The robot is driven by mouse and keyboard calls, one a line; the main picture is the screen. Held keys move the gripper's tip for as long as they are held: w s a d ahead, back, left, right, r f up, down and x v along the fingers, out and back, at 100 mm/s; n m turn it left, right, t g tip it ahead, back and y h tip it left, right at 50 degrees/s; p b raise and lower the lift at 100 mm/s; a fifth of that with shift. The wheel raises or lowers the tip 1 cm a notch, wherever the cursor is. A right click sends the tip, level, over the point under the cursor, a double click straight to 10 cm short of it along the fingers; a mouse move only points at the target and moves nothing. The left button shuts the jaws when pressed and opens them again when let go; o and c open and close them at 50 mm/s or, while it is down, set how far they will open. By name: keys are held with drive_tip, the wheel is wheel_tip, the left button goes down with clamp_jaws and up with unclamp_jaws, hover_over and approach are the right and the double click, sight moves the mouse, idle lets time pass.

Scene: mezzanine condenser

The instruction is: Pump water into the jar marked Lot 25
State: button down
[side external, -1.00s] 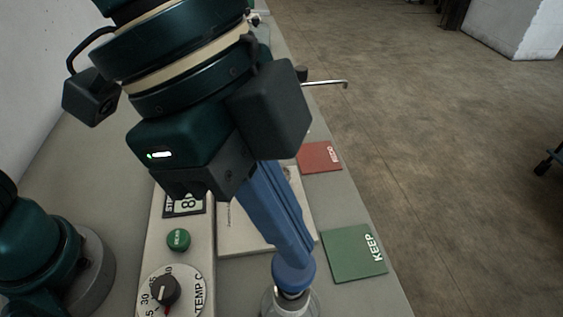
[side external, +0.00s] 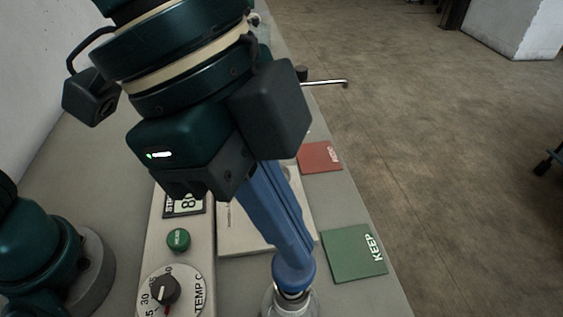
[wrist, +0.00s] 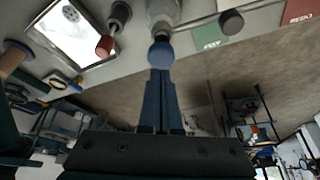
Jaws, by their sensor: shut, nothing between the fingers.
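A clear vessel (side external: 290,304) stands at the bottom edge of the side view, with a round blue top (side external: 294,276) over a metallic collar. The blue top also shows in the wrist view (wrist: 161,53), above the pale vessel neck (wrist: 162,12). My gripper (side external: 290,259) has its long blue fingers shut and empty. In the side view their tips are at the blue top and appear to touch it. In the wrist view the fingertips (wrist: 161,72) line up with it. No label reading Lot 25 is visible; most of the vessel is cut off.
A control panel with a green button (side external: 178,239) and a temperature dial (side external: 165,291) lies left of my fingers. A green KEEP pad (side external: 354,253) and a red pad (side external: 320,157) lie to the right. A thin metal spout (side external: 326,83) juts over the counter edge.

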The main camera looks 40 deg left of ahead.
drive_tip(key=shift+f, duration=0.4)
drive_tip(key=shift+f, duration=1.45)
drive_tip(key=shift+r, duration=2.85)
